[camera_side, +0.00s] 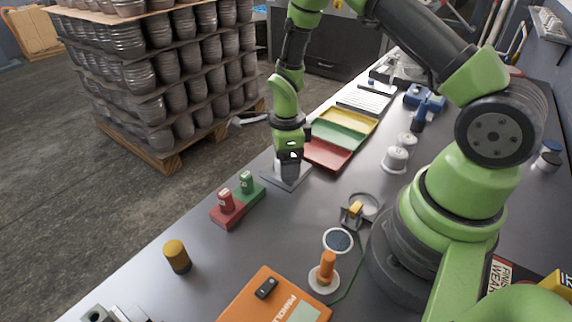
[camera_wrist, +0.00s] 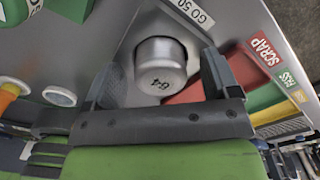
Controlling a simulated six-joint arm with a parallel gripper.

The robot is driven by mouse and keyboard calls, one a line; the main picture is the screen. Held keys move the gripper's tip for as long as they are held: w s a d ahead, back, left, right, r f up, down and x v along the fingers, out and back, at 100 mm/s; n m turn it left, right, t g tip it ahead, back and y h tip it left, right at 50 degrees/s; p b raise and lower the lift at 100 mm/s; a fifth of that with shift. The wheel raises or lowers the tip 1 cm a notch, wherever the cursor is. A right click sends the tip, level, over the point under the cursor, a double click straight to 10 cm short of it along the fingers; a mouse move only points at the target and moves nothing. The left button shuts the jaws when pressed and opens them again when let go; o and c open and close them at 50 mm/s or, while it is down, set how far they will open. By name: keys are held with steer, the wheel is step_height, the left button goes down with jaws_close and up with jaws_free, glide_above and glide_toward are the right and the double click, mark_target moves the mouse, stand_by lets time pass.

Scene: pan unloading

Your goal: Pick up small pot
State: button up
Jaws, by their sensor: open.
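A small silvery pot marked "64" (camera_wrist: 161,66) shows in the wrist view, sitting on a grey surface. My gripper (camera_wrist: 161,78) is open, with one finger on each side of the pot and visible gaps between fingers and pot. In the side view my gripper (camera_side: 289,156) points down over a flat grey plate (camera_side: 301,180). There the fingers largely hide the pot, and I cannot make out its outline clearly.
Right of the plate is a sorting tray with red (camera_side: 327,154), green and yellow sections. Red and green blocks (camera_side: 228,208) stand close on the left. Pale pots (camera_side: 395,159) stand farther right. Stacked pots (camera_side: 165,70) fill a pallet beyond the bench.

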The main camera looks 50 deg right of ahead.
steer(key=shift+f, duration=0.1)
steer(key=shift+c, duration=0.3)
steer(key=c, duration=1.1)
steer(key=shift+o, duration=0.2)
